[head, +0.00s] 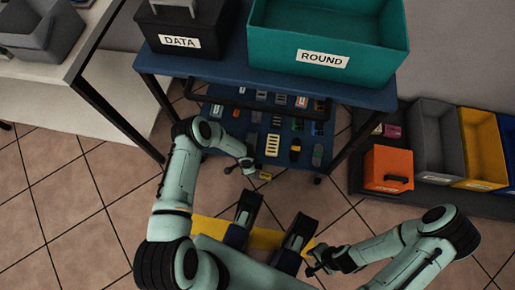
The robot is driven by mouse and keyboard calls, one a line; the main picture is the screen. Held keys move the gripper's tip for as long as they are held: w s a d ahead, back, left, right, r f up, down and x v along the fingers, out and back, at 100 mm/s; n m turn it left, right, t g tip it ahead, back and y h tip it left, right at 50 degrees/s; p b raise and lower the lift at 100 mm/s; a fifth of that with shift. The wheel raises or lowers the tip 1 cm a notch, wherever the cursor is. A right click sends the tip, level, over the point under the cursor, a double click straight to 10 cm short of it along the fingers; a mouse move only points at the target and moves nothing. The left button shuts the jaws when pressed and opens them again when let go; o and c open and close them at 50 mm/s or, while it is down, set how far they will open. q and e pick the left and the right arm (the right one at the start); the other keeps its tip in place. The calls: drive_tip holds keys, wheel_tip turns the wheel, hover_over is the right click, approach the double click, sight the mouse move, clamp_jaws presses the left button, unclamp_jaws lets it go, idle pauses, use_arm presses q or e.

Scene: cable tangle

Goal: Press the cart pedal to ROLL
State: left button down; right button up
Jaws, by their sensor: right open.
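The cart (225,70) is a blue trolley with a dark front handle, a top shelf and a lower shelf. A small yellow piece (265,176) shows low at the cart's front edge; it may be the pedal, but its marking is too small to read. My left gripper (240,170) is beside this piece, just to its left, pointing at the cart's lower front; whether its jaws are open cannot be made out. My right gripper (314,265) is open and empty over the floor at the bottom, well apart from the cart.
A black DATA box (179,42) and a teal ROUND bin (323,61) stand on the top shelf. Several small parts lie on the lower shelf. Right of the cart are an orange box (386,168), a grey bin (433,140) and a yellow bin (477,145). Tiled floor is clear at left.

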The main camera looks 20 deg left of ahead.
use_arm(q)
drive_tip(key=shift+f, duration=1.4)
idle(1.0)
drive_tip(key=shift+r, duration=0.1)
drive_tip(key=shift+r+p, duration=2.6)
drive_tip(key=shift+r, duration=0.9)
